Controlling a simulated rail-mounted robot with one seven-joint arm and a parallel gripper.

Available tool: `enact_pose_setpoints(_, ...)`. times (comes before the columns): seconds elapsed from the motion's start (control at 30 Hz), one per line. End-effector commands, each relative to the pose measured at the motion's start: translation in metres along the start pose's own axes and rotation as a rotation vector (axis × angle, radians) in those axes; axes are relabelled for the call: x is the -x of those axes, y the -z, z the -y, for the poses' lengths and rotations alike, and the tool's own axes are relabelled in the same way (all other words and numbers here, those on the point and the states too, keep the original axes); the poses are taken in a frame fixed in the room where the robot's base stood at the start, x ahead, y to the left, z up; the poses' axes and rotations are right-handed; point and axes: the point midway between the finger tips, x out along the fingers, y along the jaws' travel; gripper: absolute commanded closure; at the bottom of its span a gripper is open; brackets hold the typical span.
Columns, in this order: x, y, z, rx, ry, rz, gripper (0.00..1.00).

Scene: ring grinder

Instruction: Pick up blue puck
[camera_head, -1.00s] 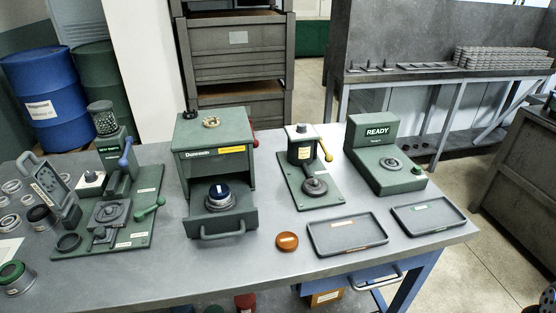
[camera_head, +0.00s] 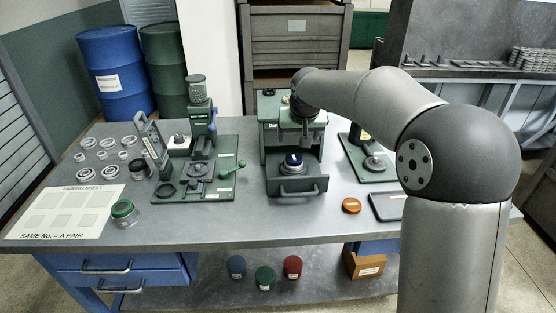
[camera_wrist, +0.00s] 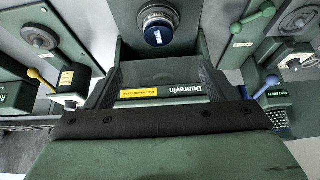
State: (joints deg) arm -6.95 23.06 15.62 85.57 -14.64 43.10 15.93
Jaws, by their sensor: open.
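A round puck with a blue top (camera_head: 293,159) sits in the pulled-out drawer tray (camera_head: 297,184) of the green Dunrevin machine (camera_head: 268,112). It also shows at the top of the wrist view, where the blue-topped puck (camera_wrist: 157,35) rests in a round grey seat. My gripper (camera_head: 306,138) hangs down in front of the machine, above and slightly right of the puck, apart from it and empty. Its fingers are small and dark in the head view.
A green press with levers (camera_head: 203,150) stands left of the machine. An orange disc (camera_head: 351,205) and a grey tray (camera_head: 386,206) lie at right, partly behind my arm. Blue, green and red pots stand on the shelf below. The Dunrevin front panel (camera_wrist: 160,92) is close in the wrist view.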

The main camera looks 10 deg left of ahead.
Motion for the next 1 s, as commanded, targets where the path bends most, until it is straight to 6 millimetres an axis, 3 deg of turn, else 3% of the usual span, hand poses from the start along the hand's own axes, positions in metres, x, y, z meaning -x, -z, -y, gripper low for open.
enact_pose_setpoints(0.2, -0.049, -0.001, 0.0, 0.0, 0.001, 0.006, 0.22)
enact_pose_setpoints(0.4, -0.085, 0.0, 0.0, 0.001, 0.0, 0.004, 0.22)
enact_pose_setpoints(0.67, -0.104, 0.001, 0.0, -0.001, 0.001, 0.003, 0.22)
enact_pose_setpoints(1.0, -0.148, 0.006, -0.001, -0.001, 0.002, 0.003, 0.22)
